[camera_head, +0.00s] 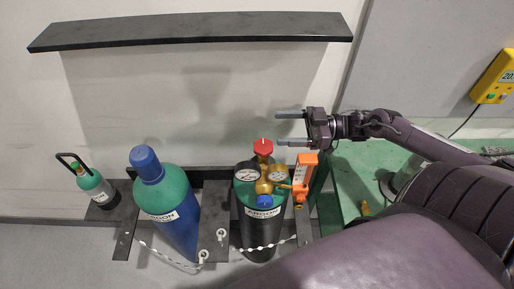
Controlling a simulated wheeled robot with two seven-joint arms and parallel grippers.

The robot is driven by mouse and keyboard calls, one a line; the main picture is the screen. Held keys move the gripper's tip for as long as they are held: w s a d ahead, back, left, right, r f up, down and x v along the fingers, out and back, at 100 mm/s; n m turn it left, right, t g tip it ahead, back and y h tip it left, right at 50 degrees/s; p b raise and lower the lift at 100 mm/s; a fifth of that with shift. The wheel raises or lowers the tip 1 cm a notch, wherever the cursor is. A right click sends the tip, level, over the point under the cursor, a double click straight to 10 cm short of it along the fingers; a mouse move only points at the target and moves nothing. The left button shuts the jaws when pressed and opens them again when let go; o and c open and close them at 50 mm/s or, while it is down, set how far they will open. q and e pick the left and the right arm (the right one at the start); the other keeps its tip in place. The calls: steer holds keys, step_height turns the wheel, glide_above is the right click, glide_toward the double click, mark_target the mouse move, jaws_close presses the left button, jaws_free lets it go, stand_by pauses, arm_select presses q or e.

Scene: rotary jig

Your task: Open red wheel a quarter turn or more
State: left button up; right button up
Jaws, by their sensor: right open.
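The red wheel (263,147) sits on top of the brass regulator (266,171) of the black and green argon cylinder (258,225), near the picture's middle. A pale mark shows on the wheel's top. My right gripper (284,129) comes in from the right with its two fingers pointing left. It is open and empty. In the picture its lower finger ends just above and right of the red wheel; I cannot tell the height gap between them. My left gripper is not in view.
A blue-capped argon cylinder (170,205) and a small green cylinder (94,186) stand to the left. A chain (165,256) hangs in front. A dark shelf (190,29) runs along the wall above.

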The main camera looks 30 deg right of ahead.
steer(key=b, duration=0.8)
glide_toward(257, 146)
steer(key=x, duration=0.2)
steer(key=shift+f+p+x, duration=0.1)
steer(key=shift+p+x, duration=0.3)
steer(key=shift+x, duration=1.6)
steer(key=shift+f+p+x, duration=0.15)
steer(key=shift+p+x, duration=0.2)
steer(key=shift+x, duration=1.7)
steer(key=c, duration=1)
steer(key=shift+o, duration=0.2)
